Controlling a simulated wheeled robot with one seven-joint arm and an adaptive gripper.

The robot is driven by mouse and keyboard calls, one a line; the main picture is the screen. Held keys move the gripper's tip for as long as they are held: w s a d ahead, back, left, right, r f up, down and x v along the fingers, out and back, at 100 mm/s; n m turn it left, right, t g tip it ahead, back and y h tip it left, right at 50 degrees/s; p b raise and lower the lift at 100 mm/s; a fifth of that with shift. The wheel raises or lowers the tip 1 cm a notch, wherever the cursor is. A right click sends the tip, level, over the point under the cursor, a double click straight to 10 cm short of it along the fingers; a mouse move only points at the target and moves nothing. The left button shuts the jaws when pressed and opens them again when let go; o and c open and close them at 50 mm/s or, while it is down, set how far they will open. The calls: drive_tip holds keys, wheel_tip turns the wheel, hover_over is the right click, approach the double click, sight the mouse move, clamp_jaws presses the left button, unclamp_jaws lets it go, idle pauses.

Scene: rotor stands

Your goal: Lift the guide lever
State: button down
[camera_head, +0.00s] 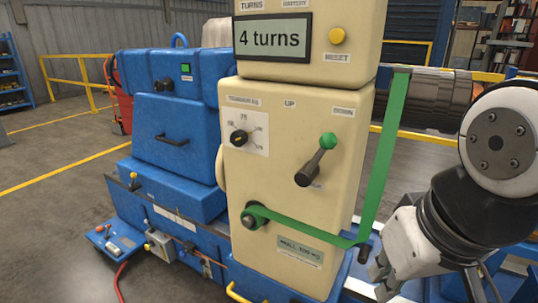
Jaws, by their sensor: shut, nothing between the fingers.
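A lever with a green ball knob (328,141) sits on the front of the cream machine housing (230,180). Its dark shaft leans up and right toward the "DOWN" label; the label below its pivot is partly hidden. I take it for the guide lever. A green strap (385,150) drops from a metal shaft to a dark pin, then runs left to a round dark hub (254,217). My gripper (377,272) is at the lower right, below and right of the lever and apart from it, near the pin. It is shut and empty; its fingertips are small and partly unclear.
A display (273,39) reads "4 turns", with a yellow reset button (337,36) beside it. A dial (239,138) is left of the lever. A blue machine (172,130) stands to the left. The metal shaft (434,98) and the green strap lie close to my arm.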

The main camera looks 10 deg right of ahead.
drive_tip(key=w+r+m+g+y+p, duration=0.1)
drive_tip(key=w+m+g+y+p, duration=0.15)
drive_tip(key=w+m+y, duration=0.7)
drive_tip(key=w+r+m+g+y+p, duration=0.1)
drive_tip(key=r+m+g+y+p, duration=0.2)
drive_tip(key=m, duration=1.3)
drive_tip(key=w+d+f+m+t+y+p, duration=0.1)
drive_tip(key=w+d+m+t+y, duration=0.2)
drive_tip(key=d+m+t, duration=0.3)
drive_tip(key=w+d+m+t+y+p, duration=0.1)
drive_tip(key=w+d+m+t+y, duration=0.2)
drive_tip(key=d+m, duration=0.6)
drive_tip(key=d+t, duration=0.1)
drive_tip(key=t, duration=0.1)
drive_tip(key=shift+w+d+f+t, duration=0.3)
drive_tip(key=shift+w+f+t, duration=0.05)
drive_tip(key=shift+f, duration=0.05)
drive_tip(key=p, duration=0.3)
approach(318, 158)
wheel_tip(318, 158, up, 4)
drive_tip(key=w+a, duration=0.1)
drive_tip(key=a, duration=0.1)
drive_tip(key=shift+w+a+r, duration=0.35)
drive_tip(key=shift+w+a, duration=0.05)
drive_tip(key=shift+w, duration=0.1)
